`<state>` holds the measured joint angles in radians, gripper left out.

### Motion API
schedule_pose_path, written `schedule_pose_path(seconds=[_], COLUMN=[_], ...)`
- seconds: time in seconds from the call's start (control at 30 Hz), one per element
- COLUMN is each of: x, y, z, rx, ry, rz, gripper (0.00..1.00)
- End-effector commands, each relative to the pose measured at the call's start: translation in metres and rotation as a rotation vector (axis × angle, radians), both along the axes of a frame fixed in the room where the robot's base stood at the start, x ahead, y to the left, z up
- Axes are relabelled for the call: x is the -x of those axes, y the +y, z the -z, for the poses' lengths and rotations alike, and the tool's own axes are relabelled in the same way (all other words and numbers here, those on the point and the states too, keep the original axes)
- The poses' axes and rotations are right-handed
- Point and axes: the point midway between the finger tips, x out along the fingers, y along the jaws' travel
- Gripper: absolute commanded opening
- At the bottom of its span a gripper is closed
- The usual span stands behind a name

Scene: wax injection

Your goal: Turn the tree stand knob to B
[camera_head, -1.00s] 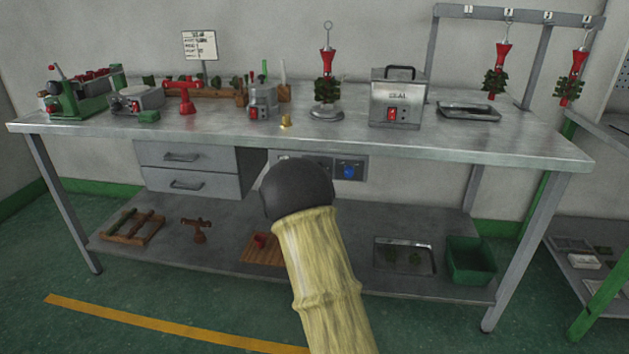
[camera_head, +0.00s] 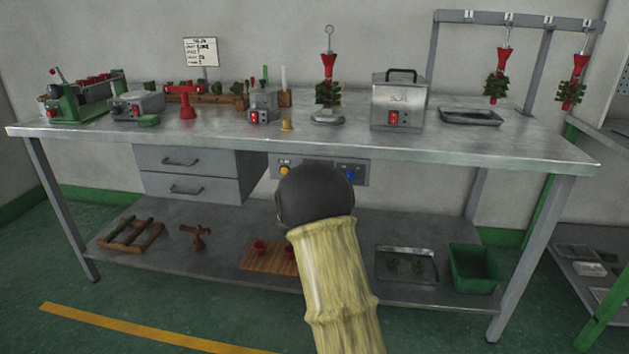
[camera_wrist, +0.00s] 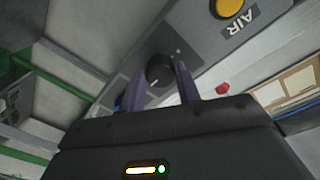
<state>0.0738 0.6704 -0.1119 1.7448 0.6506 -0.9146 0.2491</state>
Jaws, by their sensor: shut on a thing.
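The control panel (camera_head: 362,173) is fixed under the front edge of the bench. A black round knob (camera_wrist: 159,70) with a pale pointer line sits on it in the wrist view. My gripper (camera_wrist: 168,80) is shut on this knob, one purple-grey finger on each side. The pointer line is toward the lower left of the picture; I cannot read any letters by the knob. In the head view my arm hides the knob and gripper. The tree stand (camera_head: 327,118) on the bench carries a red and dark green wax tree (camera_head: 327,85).
A yellow button (camera_wrist: 233,7) marked AIR is on the same panel, and a blue one (camera_head: 350,175) is at its other side. Drawers (camera_head: 188,173) are left of the panel. The lower shelf (camera_head: 345,278) holds trays and a green bin (camera_head: 474,268).

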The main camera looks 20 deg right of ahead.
Motion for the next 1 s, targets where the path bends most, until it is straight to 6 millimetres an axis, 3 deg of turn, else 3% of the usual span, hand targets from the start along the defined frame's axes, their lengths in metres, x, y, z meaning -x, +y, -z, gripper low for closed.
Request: schedule_pose_path(seconds=[0.17,0.2,0.3,0.73,1.0], x=[-0.001,-0.001,-0.001,0.005,0.034], y=[0.001,0.001,0.001,0.005,0.028], z=[-0.001,-0.001,0.0,-0.001,-0.002], rx=[-0.001,-0.001,0.0,-0.001,0.0], ry=[-0.001,-0.001,-0.002,0.001,0.002], rz=[-0.002,-0.002,-0.002,-0.001,-0.003], gripper=[0.1,0.37,0.55,0.55,0.55])
